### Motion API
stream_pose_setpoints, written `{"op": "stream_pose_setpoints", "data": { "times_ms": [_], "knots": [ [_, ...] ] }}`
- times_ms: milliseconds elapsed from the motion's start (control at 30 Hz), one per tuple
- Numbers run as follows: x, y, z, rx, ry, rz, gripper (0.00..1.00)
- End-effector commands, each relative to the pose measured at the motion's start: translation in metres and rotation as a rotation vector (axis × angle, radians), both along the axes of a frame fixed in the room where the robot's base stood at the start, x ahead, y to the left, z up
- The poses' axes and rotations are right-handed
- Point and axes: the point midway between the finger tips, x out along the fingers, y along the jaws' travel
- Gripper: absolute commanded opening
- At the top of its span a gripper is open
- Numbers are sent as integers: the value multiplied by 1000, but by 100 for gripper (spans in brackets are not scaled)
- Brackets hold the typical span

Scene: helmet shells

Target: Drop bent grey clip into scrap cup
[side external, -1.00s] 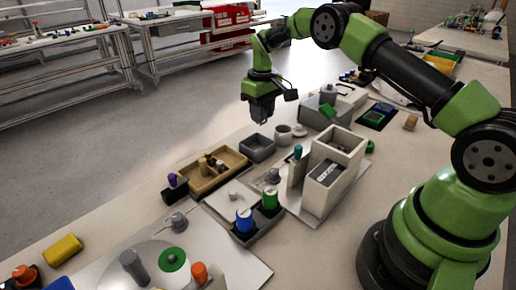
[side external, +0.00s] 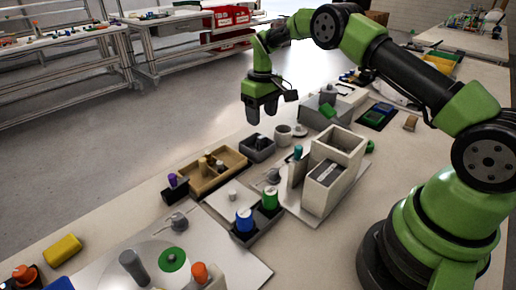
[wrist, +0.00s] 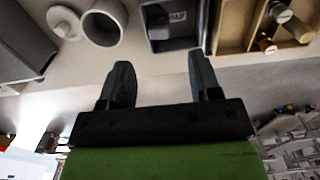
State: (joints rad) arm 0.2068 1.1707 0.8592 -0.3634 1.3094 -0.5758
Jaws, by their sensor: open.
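My gripper (side external: 260,112) hangs above the bench with its fingers apart and nothing between them; its two dark fingers also show in the wrist view (wrist: 158,82). A dark grey square cup (side external: 248,157) stands on the bench below it. A small dark grey piece (side external: 260,142), likely the bent grey clip, lies inside the square cup. In the wrist view the cup (wrist: 150,38) is at the top centre, with a grey piece (wrist: 173,31) in it. The clip's bent shape cannot be made out.
A round pale cup (side external: 283,138) and a lid (side external: 299,130) stand right of the square cup. A tan divided tray (side external: 235,160) with small parts stands left. A tall cream box (side external: 340,145) stands toward my base. The bench's front edge beyond the gripper is clear.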

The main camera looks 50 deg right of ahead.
Motion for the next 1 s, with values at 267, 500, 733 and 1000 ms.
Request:
{"op": "stream_pose_setpoints", "data": {
  "times_ms": [267, 500, 733, 1000],
  "knots": [
    [1, 0, 56, -2, -6, 0, 57],
    [0, -1, 85, -2, -3, 0, 57],
    [0, 0, 90, -1, 0, 0, 57],
    [-8, 10, 122, 3, -47, -14, 57]
  ]
}}
